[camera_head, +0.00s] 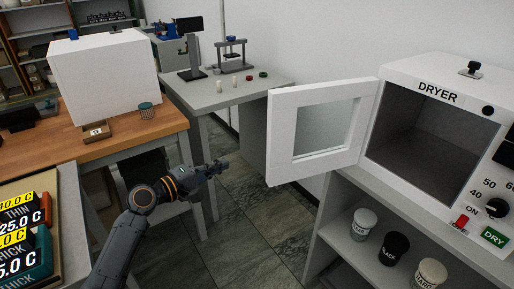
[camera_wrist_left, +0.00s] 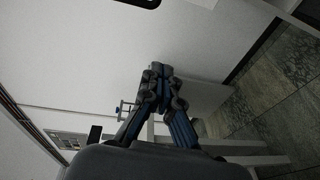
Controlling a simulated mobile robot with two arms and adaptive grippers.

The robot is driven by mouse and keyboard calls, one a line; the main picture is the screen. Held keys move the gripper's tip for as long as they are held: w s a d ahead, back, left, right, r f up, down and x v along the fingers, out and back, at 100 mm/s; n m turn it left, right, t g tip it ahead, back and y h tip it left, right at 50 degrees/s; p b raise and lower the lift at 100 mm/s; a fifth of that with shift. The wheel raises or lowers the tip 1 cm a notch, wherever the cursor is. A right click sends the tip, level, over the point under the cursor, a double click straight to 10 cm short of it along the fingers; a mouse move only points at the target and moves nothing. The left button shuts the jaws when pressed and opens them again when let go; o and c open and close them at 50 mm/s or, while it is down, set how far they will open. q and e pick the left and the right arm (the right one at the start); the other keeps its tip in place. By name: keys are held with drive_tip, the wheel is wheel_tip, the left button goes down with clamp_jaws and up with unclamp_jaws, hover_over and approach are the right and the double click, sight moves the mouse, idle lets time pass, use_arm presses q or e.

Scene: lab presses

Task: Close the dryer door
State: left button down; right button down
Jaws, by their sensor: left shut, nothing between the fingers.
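The dryer (camera_head: 436,130) is a white box with an empty dark chamber, on a shelf unit at the right of the head view. Its white dryer door (camera_head: 281,140) has a square window and stands wide open, swung out to the left from the dryer's left edge. My left gripper (camera_head: 224,165) is shut and empty, in the air to the left of the door and apart from it. In the left wrist view, my left gripper (camera_wrist_left: 160,72) shows with its fingers together, with white and grey surfaces behind it. My right gripper is not in view.
White, black and cream jars, the black one (camera_head: 393,249) in the middle, stand on the shelf below the dryer. A grey table (camera_head: 215,98) with small equipment is at the back. A wooden desk (camera_head: 165,122) with a white box is at left. Tiled floor (camera_head: 245,235) is open between.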

use_arm(q)
wheel_tip(320, 180, up, 6)
drive_tip(key=s+d+h, duration=0.1)
drive_tip(key=d+h, duration=0.1)
drive_tip(key=w+d+p, duration=0.2)
drive_tip(key=d+p, duration=0.1)
drive_tip(key=d, duration=0.5)
drive_tip(key=shift+w+d+f+p, duration=0.15)
drive_tip(key=shift+w+d+p, duration=0.1)
drive_tip(key=shift+w+p, duration=0.1)
